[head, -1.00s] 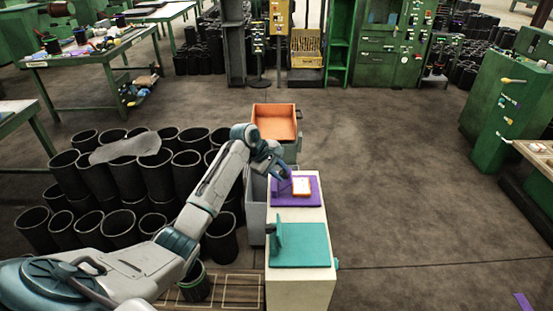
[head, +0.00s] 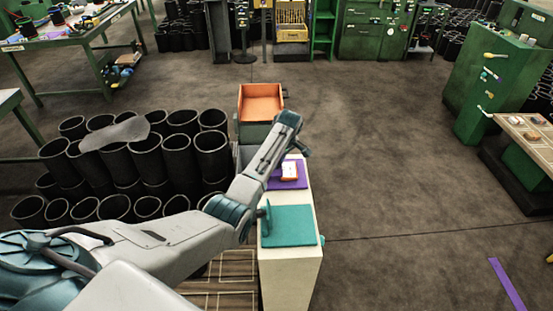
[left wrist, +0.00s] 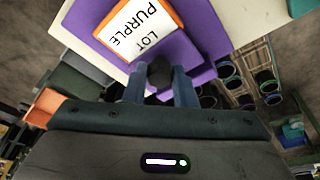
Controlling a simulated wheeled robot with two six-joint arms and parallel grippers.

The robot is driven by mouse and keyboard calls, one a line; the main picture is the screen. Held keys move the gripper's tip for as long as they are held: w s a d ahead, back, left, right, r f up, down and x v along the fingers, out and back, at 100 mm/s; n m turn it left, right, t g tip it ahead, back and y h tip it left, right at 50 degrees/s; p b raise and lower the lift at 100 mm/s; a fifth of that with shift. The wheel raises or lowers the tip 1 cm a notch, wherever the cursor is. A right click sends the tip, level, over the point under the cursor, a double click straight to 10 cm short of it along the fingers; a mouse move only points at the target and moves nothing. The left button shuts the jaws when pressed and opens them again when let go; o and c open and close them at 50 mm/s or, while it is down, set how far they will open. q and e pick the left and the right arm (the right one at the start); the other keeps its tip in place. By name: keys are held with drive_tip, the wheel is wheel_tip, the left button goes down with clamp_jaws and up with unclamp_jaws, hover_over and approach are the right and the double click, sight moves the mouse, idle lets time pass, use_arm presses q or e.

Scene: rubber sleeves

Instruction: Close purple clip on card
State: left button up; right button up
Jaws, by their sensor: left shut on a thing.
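The white card (left wrist: 138,28) with an orange border reads "LOT PURPLE" and lies on the purple board (left wrist: 84,22) in the left wrist view. In the head view the card (head: 290,171) and purple board (head: 291,183) show partly, behind my left arm. The purple clip (left wrist: 176,50) is beside the card's lower edge; I cannot tell whether it presses on the card. My left gripper (left wrist: 160,78) is shut on a dark part at the clip, seemingly its knob. In the head view my arm hides the fingertips and clip. My right gripper is out of view.
A teal board (head: 288,228) with an upright teal clip (head: 266,219) lies nearer on the same pale stand (head: 290,275). An orange tray (head: 261,103) stands behind. Black rubber sleeves (head: 146,158) crowd the left.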

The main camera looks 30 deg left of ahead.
use_arm(q)
drive_tip(key=shift+f+y, duration=0.2)
drive_tip(key=shift+y, duration=0.1)
drive_tip(key=o, duration=1)
drive_tip(key=shift+r, duration=0.1)
drive_tip(key=shift+b+v, duration=1.85)
drive_tip(key=shift+v, duration=3.5)
drive_tip(key=shift+w, duration=0.1)
